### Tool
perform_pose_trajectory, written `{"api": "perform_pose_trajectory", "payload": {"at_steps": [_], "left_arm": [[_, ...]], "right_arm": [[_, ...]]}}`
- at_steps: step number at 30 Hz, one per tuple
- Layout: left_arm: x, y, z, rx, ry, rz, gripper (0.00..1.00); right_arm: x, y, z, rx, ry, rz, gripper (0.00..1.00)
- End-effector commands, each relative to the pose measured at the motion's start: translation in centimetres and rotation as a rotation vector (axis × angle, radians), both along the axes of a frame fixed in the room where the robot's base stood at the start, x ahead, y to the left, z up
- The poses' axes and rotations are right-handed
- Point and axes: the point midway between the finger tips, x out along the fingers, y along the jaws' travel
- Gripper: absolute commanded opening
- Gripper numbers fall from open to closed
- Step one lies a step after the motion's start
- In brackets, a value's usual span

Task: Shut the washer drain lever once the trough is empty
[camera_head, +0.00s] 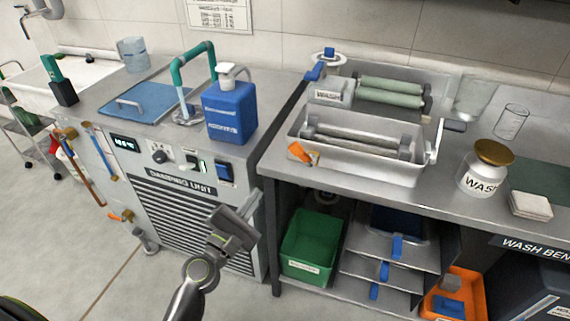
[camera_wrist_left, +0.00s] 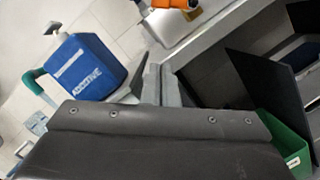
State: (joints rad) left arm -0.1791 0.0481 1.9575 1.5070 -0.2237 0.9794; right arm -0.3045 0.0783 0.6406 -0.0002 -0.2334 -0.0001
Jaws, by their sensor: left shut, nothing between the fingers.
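The washer trough (camera_head: 425,172) is a metal basin on the bench with a grey roller lying across it. I cannot make out any liquid inside it, and its floor is partly hidden by the roller. An orange drain lever (camera_head: 303,154) sits at the trough's front left corner, angled down to the right. Orange also shows at the top of the left wrist view (camera_wrist_left: 178,4). My left gripper (camera_head: 255,199) is shut and empty, in front of the damping unit, below and left of the lever and apart from it. Its fingers show in the left wrist view (camera_wrist_left: 156,84).
A blue additive canister (camera_head: 230,112) stands on the damping unit (camera_head: 200,215), left of the trough. A green bin (camera_head: 311,240) and shelves with blue handles are under the bench. A wash jar (camera_head: 483,172) stands right of the trough.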

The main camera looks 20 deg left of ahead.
Motion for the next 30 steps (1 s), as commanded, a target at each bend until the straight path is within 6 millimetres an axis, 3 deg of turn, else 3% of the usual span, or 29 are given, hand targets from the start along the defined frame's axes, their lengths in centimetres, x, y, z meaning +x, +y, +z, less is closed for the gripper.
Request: {"api": "perform_pose_trajectory", "payload": {"at_steps": [8, 20, 24, 30], "left_arm": [[2.2, -0.5, 0.7, 0.002, -0.001, 0.0, 0.0], [9.8, -2.0, 2.0, 0.003, -0.001, 0.0, 0.0], [9.6, -3.2, 3.6, -0.001, 0.002, 0.001, 0.0], [9.6, -4.3, 4.5, 0.001, 0.002, 0.001, 0.0]], "right_arm": [[-0.1, 0.0, 0.8, 0.0, 0.0, 0.0, 0.61], [-0.5, 0.0, 2.0, 0.0, 0.005, 0.001, 0.61], [-0.4, 0.0, 3.8, 0.0, 0.003, 0.001, 0.61], [-0.2, -0.2, 4.9, -0.002, 0.001, 0.002, 0.61]]}}
